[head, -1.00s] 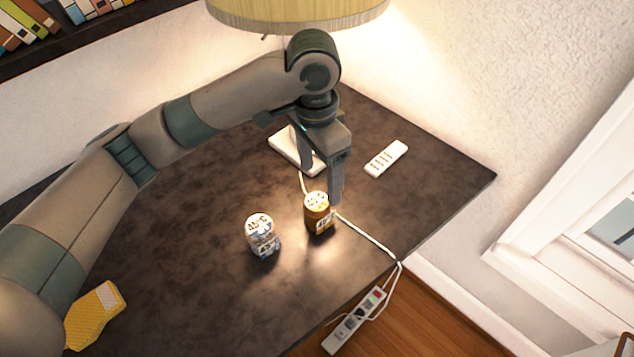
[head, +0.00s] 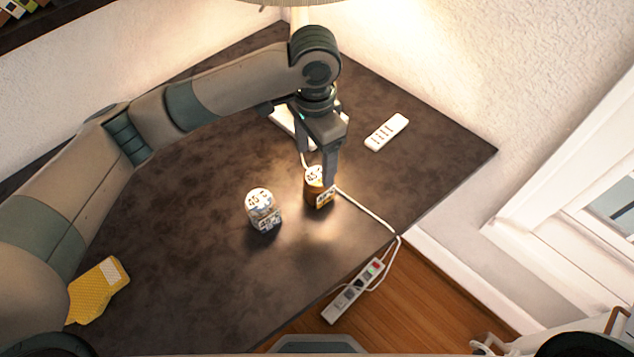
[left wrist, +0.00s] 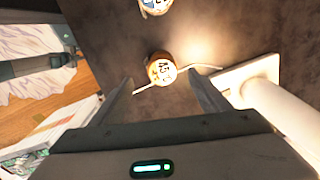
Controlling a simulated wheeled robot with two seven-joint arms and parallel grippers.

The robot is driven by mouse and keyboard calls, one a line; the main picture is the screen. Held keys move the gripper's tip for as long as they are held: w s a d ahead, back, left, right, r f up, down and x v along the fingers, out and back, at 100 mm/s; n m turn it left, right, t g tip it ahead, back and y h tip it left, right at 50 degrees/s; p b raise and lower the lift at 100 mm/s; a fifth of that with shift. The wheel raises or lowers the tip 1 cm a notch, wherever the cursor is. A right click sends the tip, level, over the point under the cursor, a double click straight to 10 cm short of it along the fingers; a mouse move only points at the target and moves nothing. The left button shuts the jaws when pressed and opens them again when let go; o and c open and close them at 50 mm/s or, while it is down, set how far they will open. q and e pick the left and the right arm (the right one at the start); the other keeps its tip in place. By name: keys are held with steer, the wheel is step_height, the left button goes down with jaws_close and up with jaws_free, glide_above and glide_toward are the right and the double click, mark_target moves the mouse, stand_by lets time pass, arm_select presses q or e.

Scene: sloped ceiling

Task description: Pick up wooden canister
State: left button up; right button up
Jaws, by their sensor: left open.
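The wooden canister (head: 317,195), brown with a white printed lid, stands upright on the dark table. It also shows in the left wrist view (left wrist: 160,68), ahead of and roughly centred between the fingertips. My left gripper (head: 317,165) is open and points down over the canister, one finger partly covering it in the head view. It is also seen in the left wrist view (left wrist: 163,79). I see no grip on the canister; whether a finger touches it I cannot tell. My right gripper is not in view.
A white cable passes behind the wooden canister to a power strip (head: 352,291) off the table edge. A white remote (head: 386,132), a yellow item (head: 97,292) and a white lamp base (left wrist: 248,82) are also near.

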mark_target(315, 178)
arm_select(q)
step_height(315, 178, down, 6)
steer(key=shift+r+p, duration=0.1)
steer(key=shift+p, duration=0.45)
steer(key=shift+f, duration=0.7)
steer(key=shift+w+f+p, duration=0.1)
steer(key=shift+f+p, duration=0.2)
step_height(315, 178, down, 3)
steer(key=shift+w+f+p, duration=0.1)
steer(key=shift+w+p, duration=0.05)
steer(key=shift+p, duration=0.45)
steer(key=shift+f, duration=0.7)
steer(key=shift+c, duration=0.4)
steer(key=c, duration=1.1)
steer(key=shift+c, duration=0.2)
